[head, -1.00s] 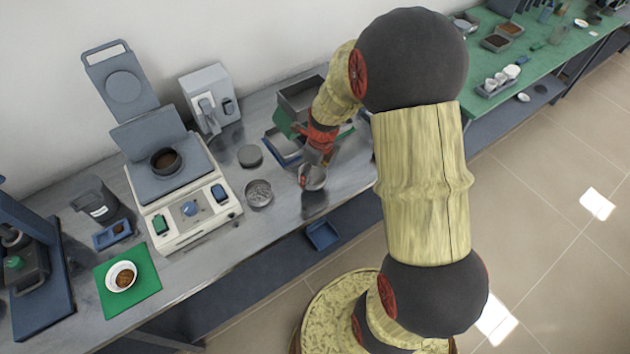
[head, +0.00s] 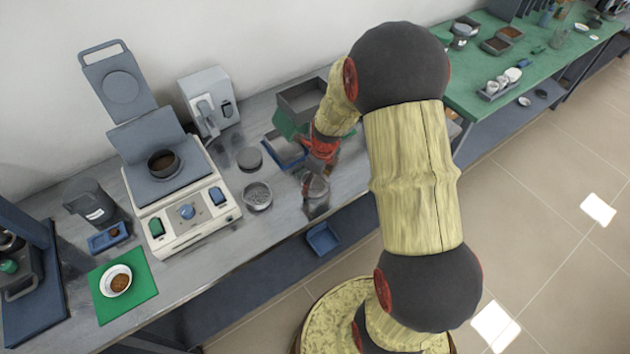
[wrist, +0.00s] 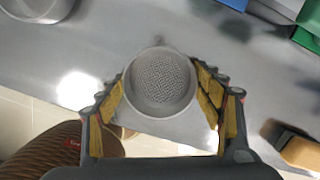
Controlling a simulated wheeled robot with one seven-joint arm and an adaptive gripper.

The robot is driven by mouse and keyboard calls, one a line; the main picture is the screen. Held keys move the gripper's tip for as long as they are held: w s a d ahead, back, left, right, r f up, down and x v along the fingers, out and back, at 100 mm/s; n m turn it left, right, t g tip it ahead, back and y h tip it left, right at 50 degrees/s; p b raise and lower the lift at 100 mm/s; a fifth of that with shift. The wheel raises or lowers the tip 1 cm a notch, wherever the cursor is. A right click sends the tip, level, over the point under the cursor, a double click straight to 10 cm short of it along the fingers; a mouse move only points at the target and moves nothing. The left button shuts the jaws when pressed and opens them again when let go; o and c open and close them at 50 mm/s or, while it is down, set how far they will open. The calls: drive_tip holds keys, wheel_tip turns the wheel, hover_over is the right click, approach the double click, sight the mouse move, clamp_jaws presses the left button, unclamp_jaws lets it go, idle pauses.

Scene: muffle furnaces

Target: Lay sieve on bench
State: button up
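The sieve (wrist: 160,78), a round grey cup with a mesh floor, sits between the two fingers of my gripper (wrist: 162,92) in the wrist view. The finger pads meet its rim on both sides, so my gripper is shut on it. In the head view the sieve (head: 318,187) shows below my gripper (head: 316,172), over the front part of the grey bench (head: 228,258). I cannot tell whether its underside touches the bench top.
A round mesh-bottomed pan (head: 257,196) and a dark disc (head: 249,158) lie to the left. A balance-like device (head: 185,228) stands farther left. A blue tray (head: 283,150) and grey bin (head: 303,100) are behind. The bench's front edge is close.

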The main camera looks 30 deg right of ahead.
drive_tip(key=o, duration=0.4)
drive_tip(key=shift+r, duration=0.1)
wheel_tip(320, 180, up, 12)
drive_tip(key=s+p, duration=0.2)
drive_tip(key=p, duration=0.2)
wheel_tip(320, 180, up, 10)
drive_tip(key=n+t, duration=0.1)
drive_tip(key=n, duration=0.7)
hover_over(320, 189)
drive_tip(key=s+a, duration=0.2)
drive_tip(key=a, duration=0.3)
drive_tip(key=s+a+r+n+t, duration=0.1)
drive_tip(key=s+a+r+n, duration=0.4)
drive_tip(key=s+n, duration=0.3)
drive_tip(key=s+a+r+n+t, duration=0.2)
drive_tip(key=s+a+r+n, duration=0.3)
drive_tip(key=n, duration=1)
drive_tip(key=s+r, duration=0.3)
drive_tip(key=shift+s+r+h, duration=0.15)
drive_tip(key=shift+r+h, duration=0.15)
drive_tip(key=shift+h, duration=0.1)
